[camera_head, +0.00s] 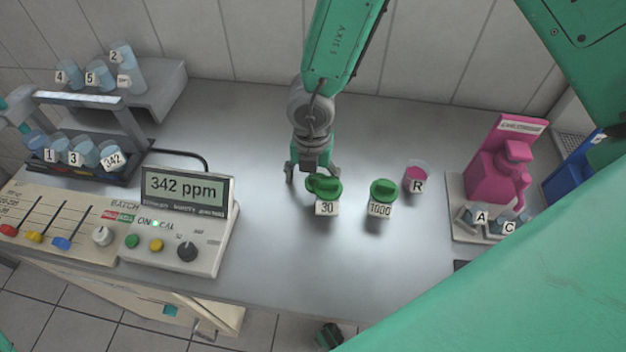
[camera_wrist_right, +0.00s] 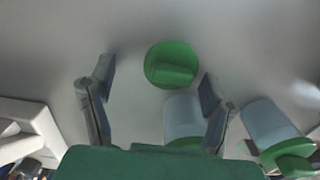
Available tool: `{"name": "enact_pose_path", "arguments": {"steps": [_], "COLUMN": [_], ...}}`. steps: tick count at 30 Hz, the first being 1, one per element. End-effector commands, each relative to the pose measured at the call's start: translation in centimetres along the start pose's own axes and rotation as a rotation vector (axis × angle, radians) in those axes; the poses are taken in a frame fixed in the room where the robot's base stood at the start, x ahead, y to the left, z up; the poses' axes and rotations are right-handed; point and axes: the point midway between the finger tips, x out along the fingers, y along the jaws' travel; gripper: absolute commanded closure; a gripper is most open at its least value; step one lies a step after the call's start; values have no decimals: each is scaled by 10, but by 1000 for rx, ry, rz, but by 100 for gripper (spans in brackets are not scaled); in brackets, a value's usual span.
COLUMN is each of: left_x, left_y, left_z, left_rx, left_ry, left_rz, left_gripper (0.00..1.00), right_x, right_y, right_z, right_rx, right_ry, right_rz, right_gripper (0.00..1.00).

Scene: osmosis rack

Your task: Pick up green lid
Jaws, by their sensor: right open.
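My right gripper (camera_head: 312,175) comes down from the top of the head view, over the table, at the jar labelled 30 (camera_head: 326,208). In the right wrist view its two fingers (camera_wrist_right: 157,82) are spread apart with nothing clamped between them. A round green lid (camera_wrist_right: 172,65) with a raised grip bar shows just beyond the fingertips, nearer the right finger. Jar 30 carries a green top (camera_head: 328,186), with another green piece (camera_head: 312,184) at its left, partly hidden. A second green-topped jar (camera_head: 380,210) is labelled 1000.
A beaker of pink liquid marked R (camera_head: 416,178) stands right of the jars. A pink dispenser (camera_head: 500,165) is farther right. A meter reading 342 ppm (camera_head: 187,190) and a rack of vials (camera_head: 85,160) are at left. The table between meter and jars is clear.

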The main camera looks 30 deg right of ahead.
Motion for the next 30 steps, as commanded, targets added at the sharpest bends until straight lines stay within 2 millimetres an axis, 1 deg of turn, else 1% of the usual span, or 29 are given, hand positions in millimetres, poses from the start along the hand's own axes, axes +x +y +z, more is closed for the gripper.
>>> {"name": "enact_pose_path", "arguments": {"steps": [1, 3, 6, 9, 14, 19, 21, 22, 24, 27, 29, 30], "left_x": [0, 0, 0, 0, 0, 0, 1, 1, 1, 1, 0, 0], "left_y": [0, 0, 0, 0, 0, 0, 0, 0, 0, 0, 0, 0], "left_z": [0, 0, 0, 0, 0, 0, 0, 0, 0, 0, 0, 0], "left_rx": [0, 0, 0, 1, 1, 1, 1, 1, 0, 0, 0, 1], "left_ry": [0, 0, 0, 0, 0, 0, 0, 0, 0, 0, 0, 0], "left_rz": [0, 0, 0, 0, 1, 0, 0, 0, 0, 0, 0, 0], "left_gripper": [100, 100, 100, 100, 100, 100, 100, 100, 100, 100, 100, 100], "right_x": [1, 1, 2, 3, 3, 4, 4, 4, 4, -3, -12, -19], "right_y": [-2, -3, -5, -6, -5, -5, -5, -5, -5, -4, -4, -4], "right_z": [2, 2, 5, 6, 5, 4, 3, 3, 2, 2, 2, 2], "right_rx": [1, 2, 2, 2, 3, 4, 3, 3, 3, 3, 3, 4], "right_ry": [2, 3, 6, 6, 5, 5, 6, 6, 7, 9, 9, 7], "right_rz": [1, 2, 6, 5, -2, -8, -9, -8, -8, -4, -2, 0], "right_gripper": [39, 57, 68, 68, 73, 74, 79, 80, 88, 90, 90, 90]}}
